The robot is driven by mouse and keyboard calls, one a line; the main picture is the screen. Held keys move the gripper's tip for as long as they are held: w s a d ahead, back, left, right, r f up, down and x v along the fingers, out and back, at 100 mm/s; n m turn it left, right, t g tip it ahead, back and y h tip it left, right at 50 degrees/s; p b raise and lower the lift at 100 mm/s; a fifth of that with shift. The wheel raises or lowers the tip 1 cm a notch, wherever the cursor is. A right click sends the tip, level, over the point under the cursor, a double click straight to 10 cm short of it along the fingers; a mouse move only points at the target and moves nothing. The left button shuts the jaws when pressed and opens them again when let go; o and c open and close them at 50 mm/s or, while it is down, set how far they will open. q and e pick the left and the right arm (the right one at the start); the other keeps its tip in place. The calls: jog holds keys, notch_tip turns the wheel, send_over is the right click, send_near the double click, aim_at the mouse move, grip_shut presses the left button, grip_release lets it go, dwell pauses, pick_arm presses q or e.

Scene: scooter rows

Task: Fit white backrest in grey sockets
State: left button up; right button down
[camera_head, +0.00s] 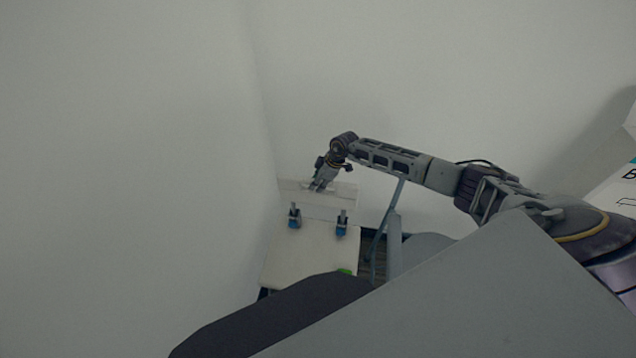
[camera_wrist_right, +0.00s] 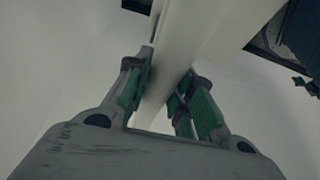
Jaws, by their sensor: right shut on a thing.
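The white backrest (camera_head: 340,196) is a pale flat board near the wall corner in the head view. My right gripper (camera_head: 319,186) is shut on its upper part. In the right wrist view the backrest (camera_wrist_right: 200,35) runs between the green-padded fingers of my right gripper (camera_wrist_right: 165,98). Two grey sockets with blue bases, the left one (camera_head: 294,217) and the right one (camera_head: 342,226), stand on the white seat (camera_head: 300,255), in front of the backrest. I cannot tell whether the backrest's lower edge touches the sockets. My left gripper is not in view.
White walls meet in a corner behind and left of the seat. A small green item (camera_head: 345,271) lies at the seat's front edge. A grey pole (camera_head: 388,225) stands right of the seat. A white printed box (camera_head: 615,190) is at the far right.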

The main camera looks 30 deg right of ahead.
jog(key=shift+f+p, duration=0.1)
jog(key=shift+p, duration=0.2)
dwell(0.9)
jog(key=c, duration=1.1)
grip_release()
jog(key=shift+c, duration=0.2)
jog(key=shift+f, duration=0.15)
jog(key=shift+v, duration=6.1)
jog(key=shift+s+a+f, duration=0.1)
